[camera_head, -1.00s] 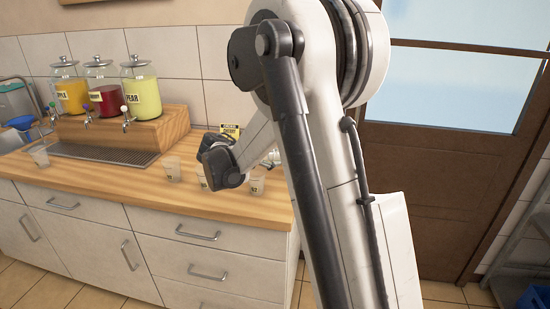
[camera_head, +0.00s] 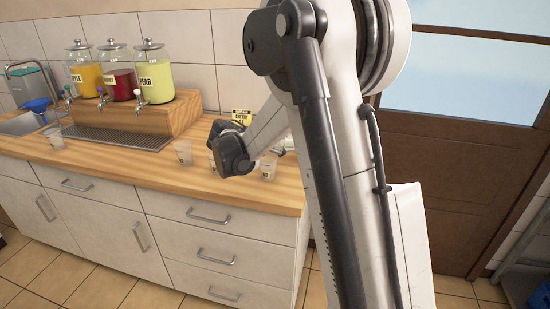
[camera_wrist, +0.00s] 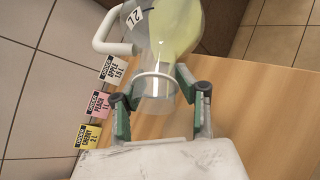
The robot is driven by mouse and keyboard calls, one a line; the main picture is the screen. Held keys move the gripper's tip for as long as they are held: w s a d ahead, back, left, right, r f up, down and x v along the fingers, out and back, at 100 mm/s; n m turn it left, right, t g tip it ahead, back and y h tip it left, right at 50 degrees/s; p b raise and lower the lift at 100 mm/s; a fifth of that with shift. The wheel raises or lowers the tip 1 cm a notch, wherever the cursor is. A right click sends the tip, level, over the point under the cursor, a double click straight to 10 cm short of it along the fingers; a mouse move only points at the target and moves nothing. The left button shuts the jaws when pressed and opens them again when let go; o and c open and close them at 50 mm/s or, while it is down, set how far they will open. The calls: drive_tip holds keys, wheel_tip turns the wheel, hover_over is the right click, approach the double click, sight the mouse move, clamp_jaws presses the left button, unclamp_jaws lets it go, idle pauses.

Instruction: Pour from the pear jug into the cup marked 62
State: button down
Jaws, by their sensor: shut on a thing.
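In the wrist view, my gripper (camera_wrist: 158,92) is shut around the clear neck of a jug (camera_wrist: 180,28) with pale yellow liquid in its body. A white ring circles the neck and a white handle is at the left. A label reading 2 L shows at the jug's upper left. The jug looks tilted, but its angle is unclear. In the head view, the jug and gripper are mostly hidden behind my arm.
A wooden stand (camera_head: 150,118) holds apple, cherry and pear (camera_head: 155,78) dispensers over a drip tray. Apple, pear and cherry cards (camera_wrist: 98,103) stand by the wall. Bare counter (camera_head: 130,160) lies left of the cups.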

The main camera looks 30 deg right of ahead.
drive_tip(key=shift+a+f+h+b, duration=0.15)
drive_tip(key=shift+f+h+b, duration=0.25)
drive_tip(key=shift+b, duration=0.45)
drive_tip(key=shift+r+h+b, duration=0.2)
drive_tip(key=shift+h+b, duration=0.2)
drive_tip(key=shift+b, duration=0.2)
drive_tip(key=shift+a+r+n+h+b, duration=0.1)
drive_tip(key=shift+n+h+b, duration=0.35)
drive_tip(key=shift+b, duration=1.15)
idle(5.0)
